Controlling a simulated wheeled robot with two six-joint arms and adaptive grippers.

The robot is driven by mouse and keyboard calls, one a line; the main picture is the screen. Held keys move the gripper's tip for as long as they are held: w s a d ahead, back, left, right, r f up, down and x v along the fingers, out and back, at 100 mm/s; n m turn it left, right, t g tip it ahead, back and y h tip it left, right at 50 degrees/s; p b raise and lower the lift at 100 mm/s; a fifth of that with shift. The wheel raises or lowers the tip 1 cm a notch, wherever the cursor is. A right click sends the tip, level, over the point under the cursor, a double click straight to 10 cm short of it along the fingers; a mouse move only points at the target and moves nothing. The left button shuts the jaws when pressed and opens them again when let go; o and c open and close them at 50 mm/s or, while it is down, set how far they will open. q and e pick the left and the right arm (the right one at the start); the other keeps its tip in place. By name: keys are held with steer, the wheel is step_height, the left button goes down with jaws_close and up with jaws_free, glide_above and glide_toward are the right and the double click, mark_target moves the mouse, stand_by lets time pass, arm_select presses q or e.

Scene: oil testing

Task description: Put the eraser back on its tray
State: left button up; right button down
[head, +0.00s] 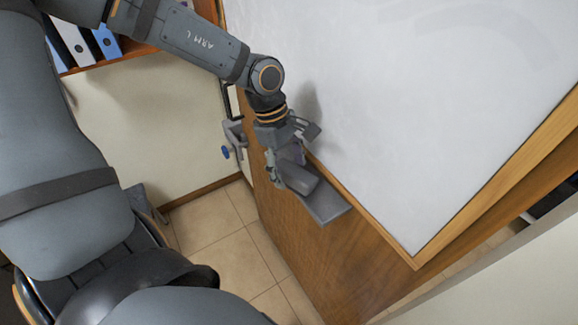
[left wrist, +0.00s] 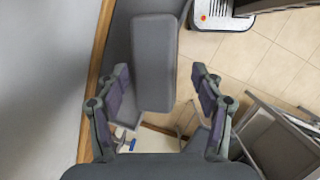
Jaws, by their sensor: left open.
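The eraser (head: 303,180) is a grey block at the narrow grey tray (head: 328,205) along the whiteboard's lower edge. In the left wrist view the eraser (left wrist: 155,62) lies lengthwise between the spread fingers, with a gap on each side. The tray (left wrist: 117,38) shows to its left and below its near end. I cannot tell whether the eraser's whole underside touches the tray. My left gripper (head: 289,156) is open at the eraser; it also shows open in the left wrist view (left wrist: 160,80). My right gripper is not in view.
The whiteboard (head: 400,100) with its wooden frame rises close beside the gripper. A clamp-like grey bracket with a blue knob (head: 226,153) is left of the gripper. Binders (head: 75,40) stand on a shelf at upper left. Tiled floor (head: 215,220) lies below.

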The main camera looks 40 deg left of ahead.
mark_target(286, 168)
arm_select(q)
steer(key=shift+w+r+p, duration=0.1)
steer(key=shift+r+p, duration=0.35)
steer(key=shift+r, duration=0.1)
steer(key=b+v, duration=0.1)
steer(key=v, duration=0.3)
steer(key=shift+w+f+b, duration=0.1)
steer(key=shift+b, duration=0.25)
steer(key=p+v, duration=0.7)
steer(key=p, duration=0.5)
steer(key=shift+s+a+r+p, duration=0.15)
steer(key=shift+s+r+p, duration=0.15)
steer(key=shift+p, duration=0.05)
steer(key=shift+w, duration=0.1)
